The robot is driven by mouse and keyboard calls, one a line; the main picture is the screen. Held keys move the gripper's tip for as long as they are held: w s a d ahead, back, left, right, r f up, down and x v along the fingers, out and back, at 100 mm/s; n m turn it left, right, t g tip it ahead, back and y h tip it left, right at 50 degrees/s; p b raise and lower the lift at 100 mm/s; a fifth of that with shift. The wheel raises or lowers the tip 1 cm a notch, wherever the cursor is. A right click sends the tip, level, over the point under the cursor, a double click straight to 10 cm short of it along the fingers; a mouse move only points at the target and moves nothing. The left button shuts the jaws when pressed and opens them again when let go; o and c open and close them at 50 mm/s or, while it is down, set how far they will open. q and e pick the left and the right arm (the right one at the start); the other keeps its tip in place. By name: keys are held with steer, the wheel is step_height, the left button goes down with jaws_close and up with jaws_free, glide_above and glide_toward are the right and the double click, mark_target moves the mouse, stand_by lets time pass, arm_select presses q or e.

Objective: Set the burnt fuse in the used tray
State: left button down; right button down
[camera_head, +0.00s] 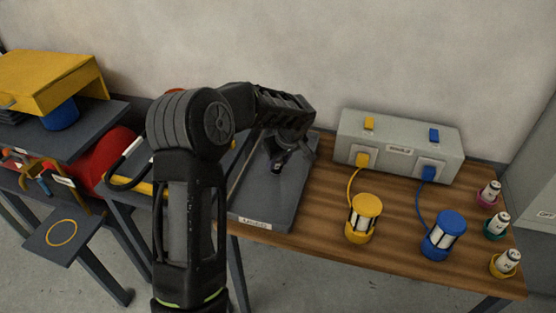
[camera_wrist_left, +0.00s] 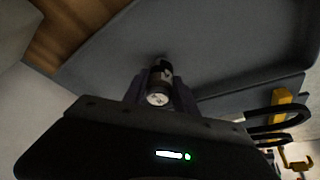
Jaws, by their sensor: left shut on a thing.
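My left gripper (camera_head: 281,161) reaches over a dark grey tray (camera_head: 282,208) on the wooden table, its jaws pointing down. In the left wrist view the gripper (camera_wrist_left: 160,95) is shut on a small cylindrical fuse (camera_wrist_left: 158,98), pale at its end with dark markings and a dark band. The grey tray (camera_wrist_left: 215,60) lies behind the fuse there; whether the fuse touches it I cannot tell. My left arm hides much of the tray's left side. My right gripper does not show.
A grey box (camera_head: 400,143) stands at the back, cabled to a yellow holder (camera_head: 363,218) and a blue holder (camera_head: 443,235). Pale fuses stand in pink (camera_head: 488,194), green (camera_head: 496,225) and yellow (camera_head: 505,264) bases at right. A yellow cover (camera_head: 50,80) and red cylinder (camera_head: 110,160) are at left.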

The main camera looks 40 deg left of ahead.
arm_select(q)
steer(key=shift+f, duration=0.2)
steer(key=c, duration=1)
jaws_free()
steer(key=shift+r, duration=0.1)
steer(key=shift+r, duration=0.25)
steer(key=shift+d+r, duration=0.15)
steer(key=shift+r, duration=0.1)
steer(key=b+v, duration=0.1)
steer(key=v, duration=1)
